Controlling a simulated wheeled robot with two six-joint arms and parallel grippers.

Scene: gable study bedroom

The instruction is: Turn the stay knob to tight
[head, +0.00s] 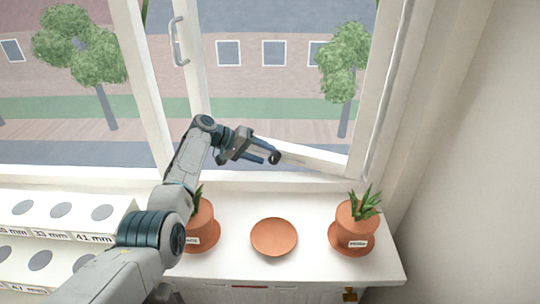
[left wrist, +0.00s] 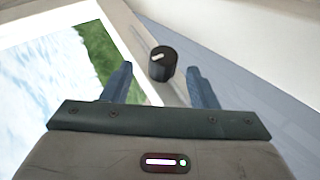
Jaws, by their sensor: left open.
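The stay knob (left wrist: 162,64) is a black round knob with a white pointer line on its face. In the left wrist view it sits between and just beyond the tips of my left gripper (left wrist: 157,78), whose two blue-grey fingers stand open on either side of it. In the head view the dark knob (head: 275,157) shows at the fingertips of my left gripper (head: 266,156), close to the open window sash's lower rail (head: 312,158). I cannot tell whether either finger touches the knob. My right gripper is not in view.
Below on the white sill (head: 315,263) stand two potted plants, one at right (head: 357,225) and one (head: 200,225) partly behind my arm, with an empty terracotta saucer (head: 274,237) between them. White racks with round holes (head: 60,211) stand at left. A window handle (head: 179,42) is above.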

